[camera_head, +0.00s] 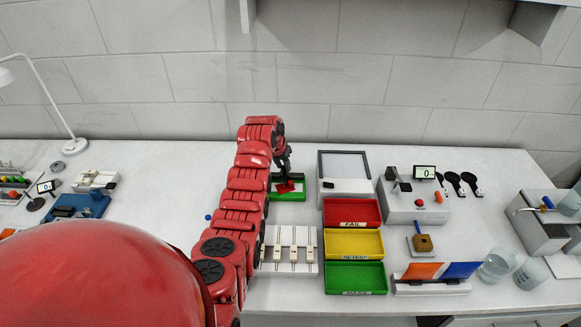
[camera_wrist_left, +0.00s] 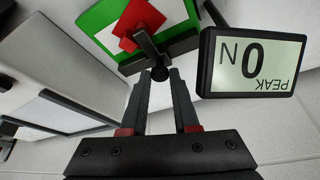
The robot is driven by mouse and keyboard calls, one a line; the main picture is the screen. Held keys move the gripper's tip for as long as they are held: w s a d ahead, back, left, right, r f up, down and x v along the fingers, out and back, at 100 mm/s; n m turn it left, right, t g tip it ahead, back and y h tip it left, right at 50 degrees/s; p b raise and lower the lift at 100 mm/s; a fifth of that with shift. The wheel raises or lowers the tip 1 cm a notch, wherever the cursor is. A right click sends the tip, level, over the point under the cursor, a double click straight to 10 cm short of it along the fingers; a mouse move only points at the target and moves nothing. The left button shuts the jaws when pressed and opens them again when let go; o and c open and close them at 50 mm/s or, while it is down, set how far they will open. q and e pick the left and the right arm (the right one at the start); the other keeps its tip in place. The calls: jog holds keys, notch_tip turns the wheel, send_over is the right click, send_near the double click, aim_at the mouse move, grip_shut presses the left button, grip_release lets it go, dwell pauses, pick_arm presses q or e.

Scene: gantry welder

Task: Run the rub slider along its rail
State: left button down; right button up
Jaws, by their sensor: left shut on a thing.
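My left gripper (camera_head: 284,168) is over the block. Its fingertips (camera_wrist_left: 160,80) are shut on the knob from both sides. The rail itself is hard to make out. My right gripper is not seen.
A display (camera_wrist_left: 252,62) reading 0 N PEAK stands close beside the fingers. A grey-framed box (camera_head: 345,165) is just right of the slider. Red (camera_head: 352,224), yellow (camera_head: 354,257) and green (camera_head: 355,291) trays and a white rack (camera_head: 290,268) stand in front.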

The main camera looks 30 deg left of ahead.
pick_arm(q)
jog(key=c, duration=0.7)
grip_release()
jog(key=shift+d, duration=0.1)
jog(key=shift+o, duration=0.2)
jog(key=shift+r, duration=0.1)
jog(key=shift+s+r+b, duration=0.15)
jog(key=shift+r+b, duration=0.2)
jog(key=shift+r, duration=0.2)
jog(key=p+v, duration=0.8)
jog(key=v, duration=0.8)
jog(key=shift+d, duration=0.1)
